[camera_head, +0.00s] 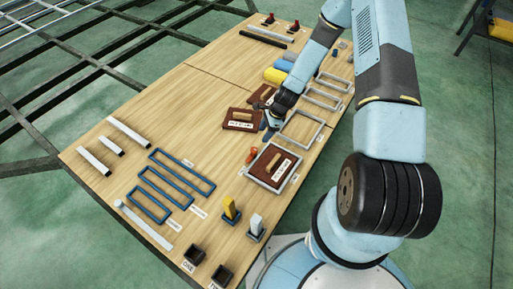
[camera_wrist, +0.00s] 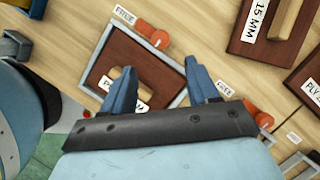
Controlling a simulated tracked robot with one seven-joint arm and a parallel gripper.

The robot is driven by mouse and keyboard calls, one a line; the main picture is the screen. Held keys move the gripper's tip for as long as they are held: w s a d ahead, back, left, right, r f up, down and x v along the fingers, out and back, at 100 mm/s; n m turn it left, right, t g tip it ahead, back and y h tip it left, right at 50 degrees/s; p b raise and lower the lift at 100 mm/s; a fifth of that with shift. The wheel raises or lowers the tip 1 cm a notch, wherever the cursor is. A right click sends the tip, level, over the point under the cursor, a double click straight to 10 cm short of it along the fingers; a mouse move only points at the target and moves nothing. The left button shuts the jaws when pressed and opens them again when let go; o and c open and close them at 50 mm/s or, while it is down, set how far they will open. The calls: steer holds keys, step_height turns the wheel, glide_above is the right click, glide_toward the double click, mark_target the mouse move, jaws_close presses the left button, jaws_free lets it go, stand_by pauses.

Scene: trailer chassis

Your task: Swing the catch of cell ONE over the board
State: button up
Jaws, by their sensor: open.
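A brown board with a pale wooden handle (camera_head: 272,163) and a white label lies inside a grey frame cell (camera_head: 251,177) on the bench's right side. In the wrist view the same board (camera_wrist: 116,60) sits within its grey frame (camera_wrist: 150,50). An orange catch (camera_wrist: 151,34) stands at the frame's upper edge by a "FREE" label, pointing away from the board. A second orange catch (camera_wrist: 258,113) lies farther right by another "FREE" label. I cannot read which cell is ONE. My gripper (camera_wrist: 159,68) is open and empty, its blue fingers in front of the frame; their height is unclear.
Another handled board (camera_head: 241,119), labelled 15 MM in the wrist view (camera_wrist: 268,22), lies beside the cells. Empty grey frames (camera_head: 301,128) run along the bench edge. Blue frames (camera_head: 165,190), a yellow block (camera_head: 229,207) and a grey block (camera_head: 256,223) stand nearer.

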mark_target(255, 149)
steer(key=x, duration=1.1)
steer(key=shift+a+f, duration=0.1)
steer(key=c, duration=1)
steer(key=shift+d, duration=0.25)
steer(key=shift+a, duration=0.15)
